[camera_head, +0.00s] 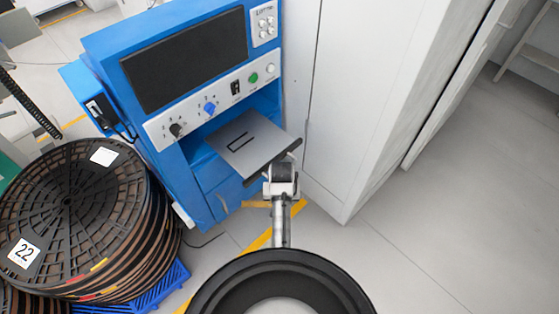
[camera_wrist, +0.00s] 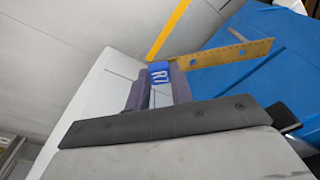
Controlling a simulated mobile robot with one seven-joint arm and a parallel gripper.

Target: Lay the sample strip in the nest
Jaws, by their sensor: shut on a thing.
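The sample strip (camera_wrist: 225,53) is a thin gold strip with holes and a blue tag marked R7. In the wrist view the tag lies between the grey fingers of my gripper (camera_wrist: 158,90), shut on that end; the rest juts out to the right. In the head view the gold strip (camera_head: 268,204) shows low beside my arm, clear of the grey plate (camera_head: 262,155). A black U-shaped outline (camera_head: 243,142), apparently the nest, is on that plate and looks empty. My gripper's fingers are hard to make out in the head view.
The plate juts from a blue machine (camera_head: 190,205) with a dark screen and a knob panel above it. A tall white cabinet (camera_head: 350,100) stands close on the right. Stacked reels (camera_head: 70,215) stand at left on a blue pallet. Floor is open at right.

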